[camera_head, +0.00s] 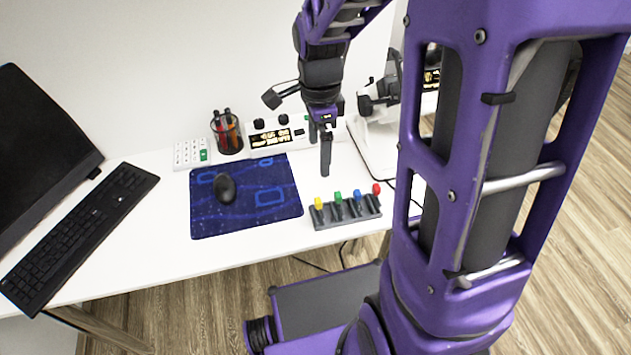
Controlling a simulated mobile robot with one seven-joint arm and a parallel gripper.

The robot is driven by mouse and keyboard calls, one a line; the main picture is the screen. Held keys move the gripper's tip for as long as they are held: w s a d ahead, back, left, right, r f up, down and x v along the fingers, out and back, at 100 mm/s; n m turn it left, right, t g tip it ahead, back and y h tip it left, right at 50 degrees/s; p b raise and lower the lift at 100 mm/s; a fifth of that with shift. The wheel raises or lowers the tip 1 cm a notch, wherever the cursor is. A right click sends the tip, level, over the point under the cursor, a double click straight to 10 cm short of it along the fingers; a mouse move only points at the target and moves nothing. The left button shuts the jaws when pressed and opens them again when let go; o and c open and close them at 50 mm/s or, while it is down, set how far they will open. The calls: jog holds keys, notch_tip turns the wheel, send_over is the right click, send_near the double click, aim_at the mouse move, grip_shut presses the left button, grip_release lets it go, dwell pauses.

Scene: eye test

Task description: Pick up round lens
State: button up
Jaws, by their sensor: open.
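I cannot clearly make out a round lens in this view. A dark grey rack (349,218) near the table's front edge holds several upright dark pieces with coloured tops: yellow (319,203), green (338,197), blue (357,196) and red (376,188). The pieces are too small to tell whether any is a lens. My gripper (325,168) points down above the white table, behind the rack and right of the blue mat. It is open, seen nearly edge-on, with no object visible in it. My arm hides part of the table's right side.
A blue mat (285,208) with a black mouse (224,188) lies mid-table. Behind it stand a pen cup (227,133), a white device with a lit display (270,138) and a white keypad (186,154). A keyboard (88,229) and dark monitor (40,150) are left. White equipment (372,135) stands right.

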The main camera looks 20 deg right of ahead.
aim_at(318, 200)
notch_tip(318, 200, down, 12)
jog(key=shift+r+b, duration=0.1)
jog(key=shift+b, duration=0.65)
jog(key=shift+s+a+f+b, duration=0.1)
jog(key=shift+s+f+b, duration=0.05)
jog(key=shift+f, duration=1.2)
jog(key=shift+s+a+f+b, duration=0.1)
jog(key=shift+s+f+b, duration=0.05)
jog(key=shift+f, duration=1.2)
jog(key=c, duration=1.3)
